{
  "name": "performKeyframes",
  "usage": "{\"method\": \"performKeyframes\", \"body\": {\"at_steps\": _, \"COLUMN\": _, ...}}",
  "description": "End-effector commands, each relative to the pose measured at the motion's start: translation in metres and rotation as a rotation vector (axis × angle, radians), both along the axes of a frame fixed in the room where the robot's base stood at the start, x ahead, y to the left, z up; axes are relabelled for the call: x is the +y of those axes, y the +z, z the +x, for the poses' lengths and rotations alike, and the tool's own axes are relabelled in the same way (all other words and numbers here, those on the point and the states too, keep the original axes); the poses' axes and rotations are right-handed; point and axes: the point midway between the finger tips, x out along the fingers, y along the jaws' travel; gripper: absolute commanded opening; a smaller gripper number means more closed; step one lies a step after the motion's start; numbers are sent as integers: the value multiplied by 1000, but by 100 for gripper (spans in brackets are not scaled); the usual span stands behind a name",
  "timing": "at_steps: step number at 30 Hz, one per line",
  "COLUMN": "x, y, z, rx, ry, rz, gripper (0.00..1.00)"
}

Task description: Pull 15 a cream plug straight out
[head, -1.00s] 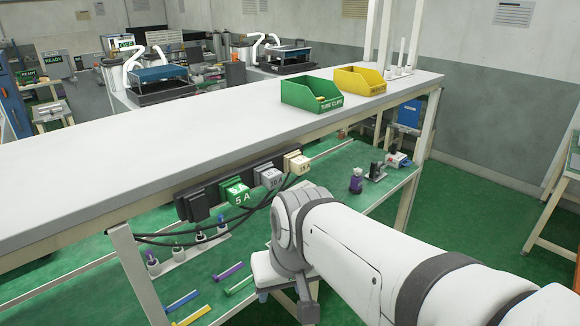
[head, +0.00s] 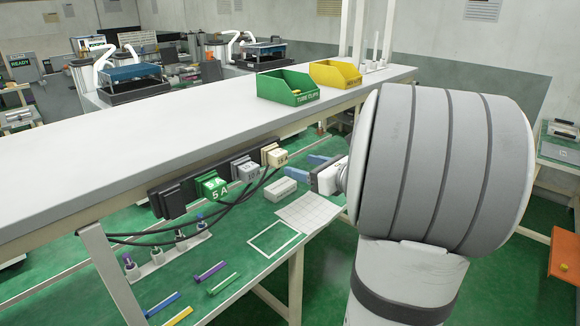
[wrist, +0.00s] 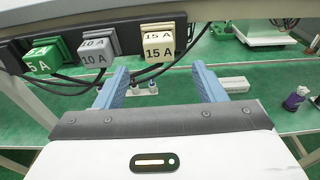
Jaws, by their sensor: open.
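The cream plug marked 15 A (head: 277,157) sits in the black socket strip (head: 190,182) under the bench's front edge, rightmost of the plugs, with a dark cable hanging from it. In the wrist view the cream plug (wrist: 158,44) is ahead, between the lines of the two blue fingers and above them. My gripper (wrist: 158,80) is open and empty, its fingers apart from the plug. In the head view my gripper (head: 310,168) is to the right of the plug, partly hidden by my arm.
A grey 10 A plug (wrist: 97,52) and a green 5 A plug (wrist: 42,58) sit to the left on the same strip, cables hanging below. The bench top (head: 200,115) overhangs them. A green bin (head: 288,88) and a yellow bin (head: 335,74) stand on top.

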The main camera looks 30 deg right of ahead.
Motion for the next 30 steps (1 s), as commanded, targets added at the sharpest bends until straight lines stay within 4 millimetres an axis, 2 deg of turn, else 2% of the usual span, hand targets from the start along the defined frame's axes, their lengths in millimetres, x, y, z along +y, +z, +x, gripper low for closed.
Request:
{"method": "performKeyframes", "body": {"at_steps": 9, "x": 18, "y": -6, "z": 44, "rx": 1, "ry": 5, "rz": 0, "gripper": 64}}
{"method": "performKeyframes", "body": {"at_steps": 15, "x": 24, "y": -9, "z": 63, "rx": 1, "ry": 3, "rz": -1, "gripper": 64}}
{"method": "performKeyframes", "body": {"at_steps": 26, "x": 27, "y": -11, "z": 69, "rx": 0, "ry": 3, "rz": -3, "gripper": 64}}
{"method": "performKeyframes", "body": {"at_steps": 30, "x": 27, "y": -11, "z": 69, "rx": 0, "ry": 4, "rz": -3, "gripper": 53}}
